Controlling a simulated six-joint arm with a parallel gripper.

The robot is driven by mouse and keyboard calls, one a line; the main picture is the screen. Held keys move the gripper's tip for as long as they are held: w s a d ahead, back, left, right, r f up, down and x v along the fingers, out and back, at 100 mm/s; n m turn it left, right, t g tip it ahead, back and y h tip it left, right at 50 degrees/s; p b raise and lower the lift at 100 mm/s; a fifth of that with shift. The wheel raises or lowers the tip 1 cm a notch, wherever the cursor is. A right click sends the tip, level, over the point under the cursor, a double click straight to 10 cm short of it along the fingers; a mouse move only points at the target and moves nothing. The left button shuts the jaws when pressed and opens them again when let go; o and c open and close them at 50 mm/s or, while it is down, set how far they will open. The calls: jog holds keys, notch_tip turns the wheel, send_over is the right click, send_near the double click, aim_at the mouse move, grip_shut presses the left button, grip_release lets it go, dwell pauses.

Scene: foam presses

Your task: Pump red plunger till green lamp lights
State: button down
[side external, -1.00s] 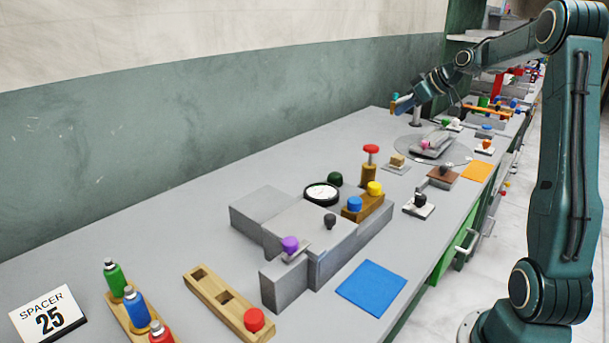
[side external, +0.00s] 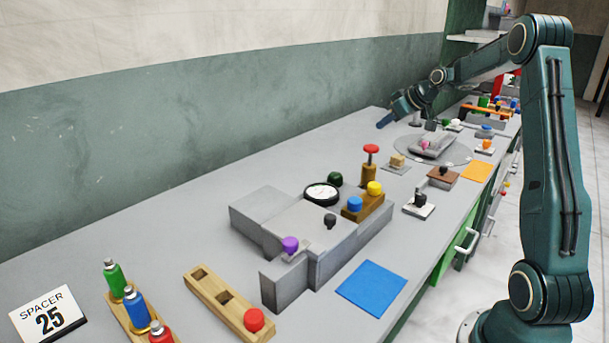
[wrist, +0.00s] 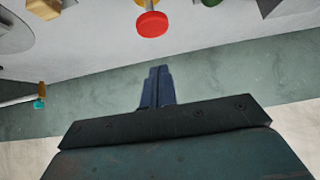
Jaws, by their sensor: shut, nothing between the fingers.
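The red plunger (side external: 371,149) has a flat red cap on a thin stem over a yellow-brown base. Its cap stands up, above the base. In the wrist view the red cap (wrist: 151,24) is at the top, beyond the fingertips. My gripper (side external: 382,124) is shut and empty, in the air behind and above the plunger, near the wall, not touching it. Its closed blue fingers (wrist: 158,72) show in the wrist view. A dark green dome (side external: 335,179), looking like the lamp, sits beside the gauge and appears unlit.
A round gauge (side external: 322,194), a grey block press (side external: 262,220) and a block with blue and yellow knobs (side external: 363,207) stand in front of the plunger. A beige block (side external: 397,161) is to its right. A teal-tipped rod (wrist: 39,103) shows at left in the wrist view.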

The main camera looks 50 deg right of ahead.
aim_at(378, 149)
jog(key=f, duration=0.1)
jog(key=w+f, duration=0.2)
jog(key=f, duration=0.1)
jog(key=shift+f, duration=1)
jog(key=shift+f, duration=2.2)
jog(key=shift+s+f, duration=0.1)
jog(key=shift+r, duration=0.65)
notch_tip(378, 149, up, 4)
jog(key=shift+f, duration=0.2)
jog(key=v, duration=0.9)
jog(key=shift+s+r, duration=0.25)
